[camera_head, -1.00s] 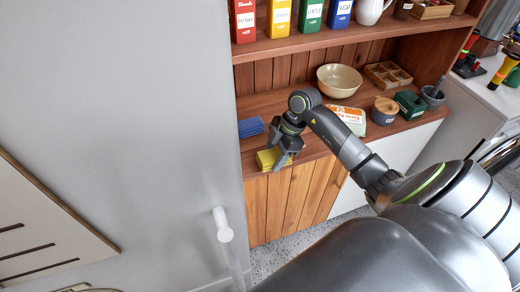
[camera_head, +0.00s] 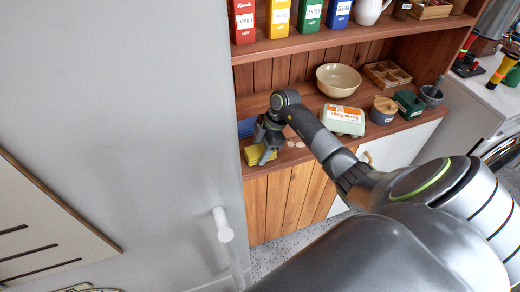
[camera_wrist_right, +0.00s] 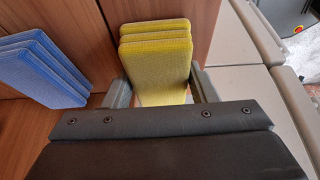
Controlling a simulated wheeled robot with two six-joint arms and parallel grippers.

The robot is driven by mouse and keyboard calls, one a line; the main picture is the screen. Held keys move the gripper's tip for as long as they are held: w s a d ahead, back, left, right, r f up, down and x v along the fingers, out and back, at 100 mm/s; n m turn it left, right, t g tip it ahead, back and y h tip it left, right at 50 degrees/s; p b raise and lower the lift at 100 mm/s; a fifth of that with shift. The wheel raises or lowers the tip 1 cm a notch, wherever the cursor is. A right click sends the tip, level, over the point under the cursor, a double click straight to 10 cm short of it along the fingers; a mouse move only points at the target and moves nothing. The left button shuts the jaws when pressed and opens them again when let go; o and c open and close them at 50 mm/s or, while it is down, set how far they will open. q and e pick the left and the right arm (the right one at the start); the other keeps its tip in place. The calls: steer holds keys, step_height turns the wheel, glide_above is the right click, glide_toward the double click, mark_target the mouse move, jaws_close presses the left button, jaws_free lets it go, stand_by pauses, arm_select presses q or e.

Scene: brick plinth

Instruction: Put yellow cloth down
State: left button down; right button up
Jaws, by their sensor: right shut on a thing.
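The yellow cloth (camera_head: 253,158) looks like a folded, layered pad at the left front of the wooden shelf. In the wrist view the cloth (camera_wrist_right: 156,55) sits between the two fingers of my right gripper (camera_wrist_right: 160,92). My right gripper (camera_head: 264,153) is shut on it and partly hides it in the head view. I cannot tell whether the cloth touches the shelf board. My left gripper is not in view.
A stack of blue cloths (camera_wrist_right: 42,70) lies left of the yellow one. An egg carton (camera_head: 343,120), a cream bowl (camera_head: 338,80) and a divided wooden box (camera_head: 388,74) stand to the right on the shelf (camera_head: 313,151). A grey panel (camera_head: 120,120) bounds the left.

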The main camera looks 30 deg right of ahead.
steer(key=shift+f, duration=0.15)
steer(key=o, duration=0.9)
steer(key=shift+r, duration=0.2)
steer(key=v, duration=0.7)
steer(key=shift+d+r, duration=0.1)
steer(key=shift+r, duration=0.1)
